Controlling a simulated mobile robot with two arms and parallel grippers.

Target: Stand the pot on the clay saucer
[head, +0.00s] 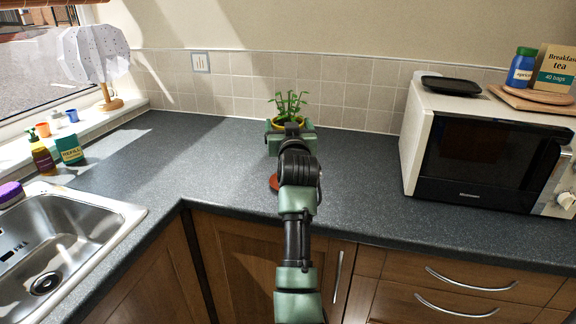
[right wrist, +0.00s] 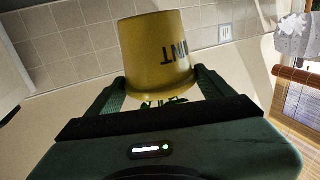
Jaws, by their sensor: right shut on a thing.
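The pot (right wrist: 158,50) is yellow with dark lettering and shows upside down in the right wrist view. My right gripper (right wrist: 162,82) is shut on it, with one finger on each side. In the head view the pot's yellow rim and green plant (head: 290,103) show just beyond my right gripper (head: 290,129), in front of the tiled wall. The clay saucer (head: 274,183) is a reddish-brown disc on the counter, nearer than the pot and mostly hidden behind my right arm. The pot is apart from the saucer. My left gripper is not in view.
The dark counter (head: 180,165) is clear around the saucer. A microwave (head: 485,150) stands at the right with a black tray (head: 450,85) on top. A sink (head: 60,235) is at the left, with a green box (head: 69,149) and a brown bottle (head: 42,160) behind it.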

